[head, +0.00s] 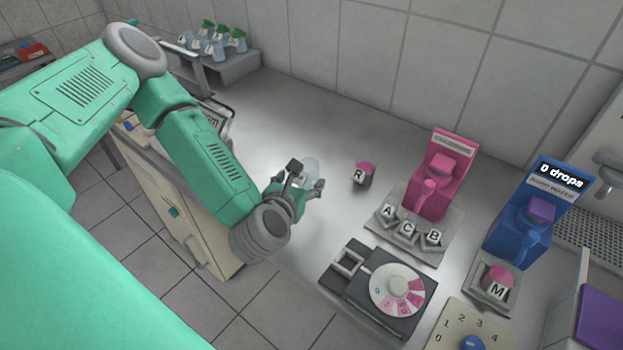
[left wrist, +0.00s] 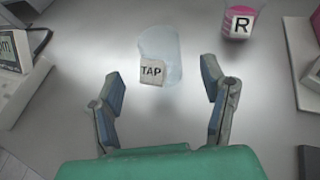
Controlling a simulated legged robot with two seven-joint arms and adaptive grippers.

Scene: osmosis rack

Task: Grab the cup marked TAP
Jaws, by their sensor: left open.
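The cup marked TAP (left wrist: 165,45) is clear and pale, with a square white label. In the left wrist view it stands on the grey bench just beyond my open left gripper (left wrist: 163,100), roughly centred between the fingertips and not gripped. In the head view my left gripper (head: 300,185) is at the middle of the bench, and the cup (head: 311,167) shows partly behind its fingers; its label is hidden there. My right gripper is not in view.
A pink cup marked R (head: 364,174) stands to the right of the TAP cup. Further right are a pink dispenser (head: 446,165) with cups A, C and B, a blue dispenser (head: 525,220) with cup M, and a dial device (head: 375,290). A rack (head: 225,70) with several cups stands at the back left.

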